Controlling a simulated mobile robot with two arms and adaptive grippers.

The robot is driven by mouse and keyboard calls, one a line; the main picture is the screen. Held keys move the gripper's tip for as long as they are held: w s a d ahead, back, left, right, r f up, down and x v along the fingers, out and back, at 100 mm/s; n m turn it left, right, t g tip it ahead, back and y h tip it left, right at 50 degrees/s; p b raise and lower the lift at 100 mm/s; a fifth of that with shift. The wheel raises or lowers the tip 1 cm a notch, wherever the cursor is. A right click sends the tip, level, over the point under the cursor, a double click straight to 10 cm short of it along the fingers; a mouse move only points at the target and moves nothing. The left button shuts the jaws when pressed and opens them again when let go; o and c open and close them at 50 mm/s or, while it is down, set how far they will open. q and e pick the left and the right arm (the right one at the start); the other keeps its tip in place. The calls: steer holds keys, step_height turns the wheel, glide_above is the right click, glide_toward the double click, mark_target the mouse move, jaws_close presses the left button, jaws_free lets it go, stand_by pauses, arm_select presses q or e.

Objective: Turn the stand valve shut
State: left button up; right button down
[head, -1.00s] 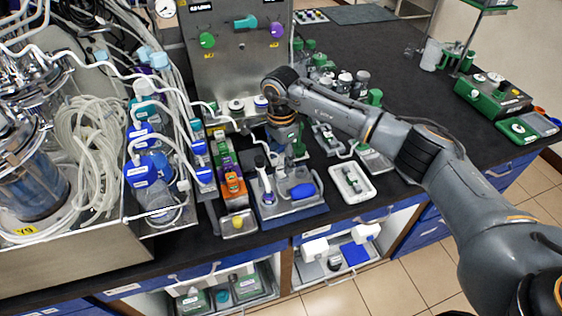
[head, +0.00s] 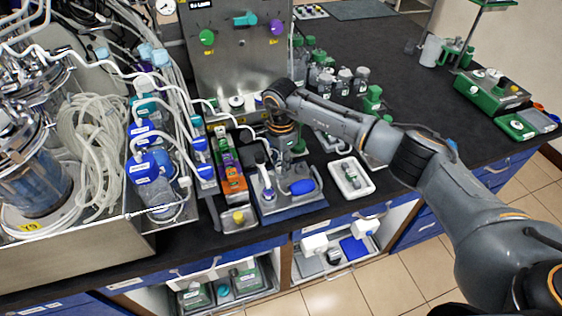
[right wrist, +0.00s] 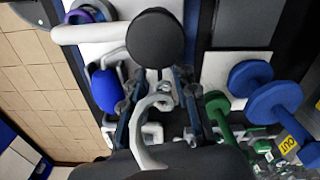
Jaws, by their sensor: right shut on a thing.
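My right gripper (head: 287,148) points down at the back of a small grey stand (head: 285,207) on a blue base, at the front of the bench. In the right wrist view, my right gripper (right wrist: 160,88) has its fingers close together around a small part of the stand valve. The gripped part itself is mostly hidden by the fingers. My left gripper is not in view.
A blue oval piece (head: 302,187) lies on the stand's front. A white tray (head: 368,188) is to its right and an orange-and-green rack (head: 231,172) to its left. Bottles and tubing crowd the left.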

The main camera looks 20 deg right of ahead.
steer(key=m+b, duration=0.2)
steer(key=m, duration=0.1)
steer(key=shift+f+b, duration=0.15)
steer(key=shift+b, duration=0.15)
steer(key=m+b, duration=0.2)
steer(key=m, duration=0.3)
steer(key=m+b, duration=0.2)
steer(key=m, duration=0.3)
steer(key=shift+m+b, duration=0.75)
steer(key=shift+m, duration=1.65)
steer(key=c, duration=1)
jaws_free()
